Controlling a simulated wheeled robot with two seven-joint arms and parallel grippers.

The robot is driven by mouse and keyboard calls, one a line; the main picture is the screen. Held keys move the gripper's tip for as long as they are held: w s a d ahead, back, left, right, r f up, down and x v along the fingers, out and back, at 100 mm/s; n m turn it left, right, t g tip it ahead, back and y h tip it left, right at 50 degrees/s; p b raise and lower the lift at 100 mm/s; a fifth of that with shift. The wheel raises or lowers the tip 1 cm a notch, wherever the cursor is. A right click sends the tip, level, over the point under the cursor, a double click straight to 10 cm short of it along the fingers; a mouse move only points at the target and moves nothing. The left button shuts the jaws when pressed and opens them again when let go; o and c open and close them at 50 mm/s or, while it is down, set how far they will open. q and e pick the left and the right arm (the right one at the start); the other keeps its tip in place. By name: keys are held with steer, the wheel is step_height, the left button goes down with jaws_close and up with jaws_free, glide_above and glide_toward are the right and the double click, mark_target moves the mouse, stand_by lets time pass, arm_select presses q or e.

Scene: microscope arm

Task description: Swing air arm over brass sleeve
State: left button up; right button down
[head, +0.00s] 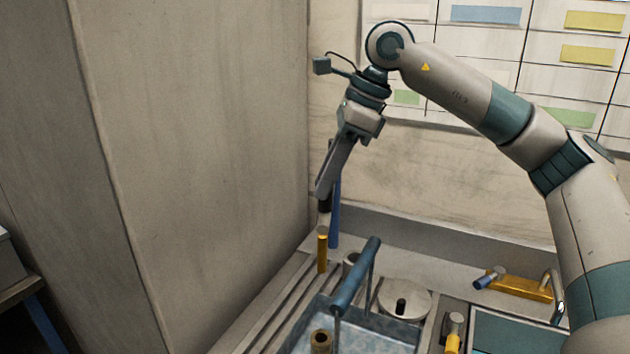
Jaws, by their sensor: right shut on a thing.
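My right gripper (324,197) points down near the back wall, shut at the dark top of a slim upright rod with a brass-coloured lower part (322,252). A blue upright bar (335,215) stands right beside it, partly behind the fingers. A yellow bar with a blue nozzle-like end (515,288) lies at the right; I cannot tell if it is the air arm. A brown hollow sleeve (321,342) stands at the tray's front, and another hollow cylinder (351,263) stands behind the tray. Which is the brass sleeve is unclear. My left gripper is not in view.
A blue tray (296,338) with a raised blue handle (357,276) stands at the bottom middle. A yellow-handled tool (453,335) is near the front. A tall panel (200,150) closes off the left.

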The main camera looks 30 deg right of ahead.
steer(key=c, duration=1.5)
jaws_free()
steer(key=shift+c, duration=0.2)
steer(key=shift+r, duration=0.1)
steer(key=shift+s+d+r, duration=0.1)
steer(key=shift+d+r, duration=0.15)
steer(key=shift+r, duration=0.2)
steer(key=b+v, duration=0.2)
steer(key=v, duration=1.4)
steer(key=shift+b, duration=0.3)
steer(key=shift+s+r, duration=0.1)
steer(key=shift+r, duration=0.05)
